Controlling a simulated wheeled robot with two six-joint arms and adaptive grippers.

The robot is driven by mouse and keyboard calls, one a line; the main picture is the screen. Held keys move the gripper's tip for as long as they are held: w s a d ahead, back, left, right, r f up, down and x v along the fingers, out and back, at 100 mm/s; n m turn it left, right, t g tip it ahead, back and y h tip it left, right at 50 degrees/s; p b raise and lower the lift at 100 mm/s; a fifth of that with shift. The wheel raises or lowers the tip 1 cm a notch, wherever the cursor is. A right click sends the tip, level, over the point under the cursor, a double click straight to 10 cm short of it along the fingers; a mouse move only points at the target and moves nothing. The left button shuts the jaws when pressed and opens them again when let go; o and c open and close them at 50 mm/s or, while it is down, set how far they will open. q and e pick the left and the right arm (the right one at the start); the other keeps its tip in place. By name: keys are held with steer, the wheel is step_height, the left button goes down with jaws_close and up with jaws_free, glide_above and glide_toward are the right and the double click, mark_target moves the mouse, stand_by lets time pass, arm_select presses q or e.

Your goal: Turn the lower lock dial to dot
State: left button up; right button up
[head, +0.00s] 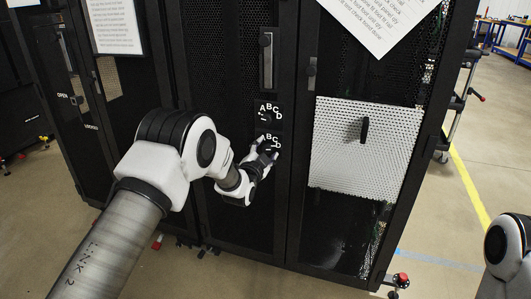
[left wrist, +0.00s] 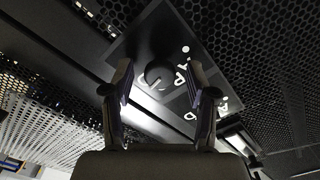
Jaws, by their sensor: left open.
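The lower lock dial (head: 270,144) is a black plate with white letters on the rack door, below a similar upper lock dial (head: 268,112). My left gripper (head: 263,157) is at the lower dial and hides part of it. In the left wrist view, the dial's round dark knob (left wrist: 158,75) lies between the two open fingers of my left gripper (left wrist: 160,82). Gaps show on both sides of the knob, and whether either finger touches it cannot be told. The white marks on the plate are partly hidden by the right finger. The knob's pointing direction is unclear.
The black perforated rack doors (head: 232,55) stand close in front. A vertical door handle (head: 267,58) is above the dials. A white perforated panel (head: 365,160) with a black handle is to the right. Open floor (head: 485,140) lies right of the rack.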

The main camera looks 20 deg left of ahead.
arm_select(q)
jaws_close()
